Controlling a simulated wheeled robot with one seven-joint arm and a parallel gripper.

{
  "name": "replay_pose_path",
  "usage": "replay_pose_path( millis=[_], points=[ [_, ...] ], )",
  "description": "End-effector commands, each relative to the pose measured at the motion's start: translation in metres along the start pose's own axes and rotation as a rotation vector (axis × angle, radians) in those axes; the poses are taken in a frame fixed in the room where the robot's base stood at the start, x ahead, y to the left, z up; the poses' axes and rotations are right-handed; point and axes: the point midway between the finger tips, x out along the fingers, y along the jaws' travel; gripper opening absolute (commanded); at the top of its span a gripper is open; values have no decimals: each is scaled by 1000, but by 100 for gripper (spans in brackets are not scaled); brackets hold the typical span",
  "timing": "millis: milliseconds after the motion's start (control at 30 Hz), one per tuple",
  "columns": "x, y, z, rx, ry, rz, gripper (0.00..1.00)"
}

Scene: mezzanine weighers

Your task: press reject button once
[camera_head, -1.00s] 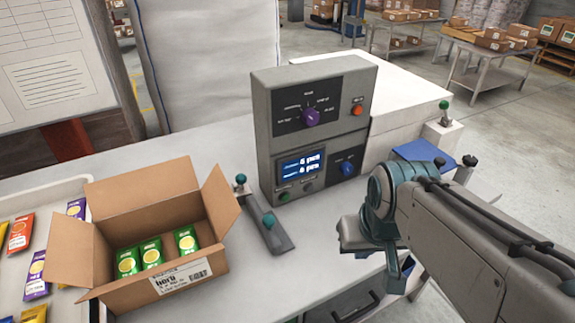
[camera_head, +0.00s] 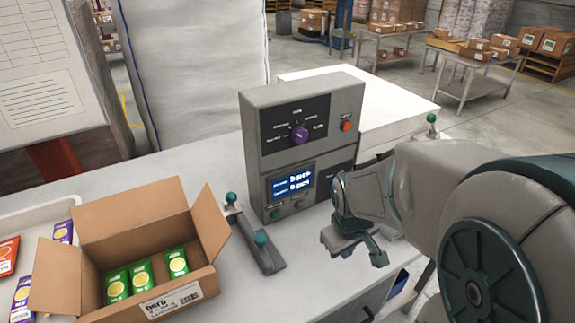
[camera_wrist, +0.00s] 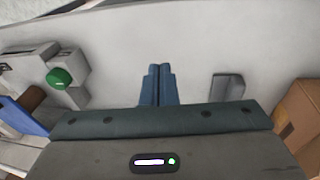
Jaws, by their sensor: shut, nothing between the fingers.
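A grey control box (camera_head: 300,150) stands on the worktop. Its upper panel has a purple dial (camera_head: 299,134) and an orange-red button (camera_head: 346,122) at the right; the small label by the button is hard to read. Below are a lit blue screen (camera_head: 291,183), a green button (camera_head: 275,214) and a grey button (camera_head: 299,203).
A lever plate with teal knobs (camera_head: 260,240) lies left of my gripper. An open carton (camera_head: 205,225) with green packets stands further left. A green-knobbed post (camera_head: 431,120) is at the right; a green knob (camera_wrist: 60,78) shows in the wrist view.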

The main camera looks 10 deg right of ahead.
Motion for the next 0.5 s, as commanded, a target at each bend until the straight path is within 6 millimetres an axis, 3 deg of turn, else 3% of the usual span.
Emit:
replay_pose_path(
  millis=[300, 500],
  points=[
    [87, 14, -26, -308, 45, -129, 0],
    [126, 10, -46, -451, 192, -220, 0]
  ],
)
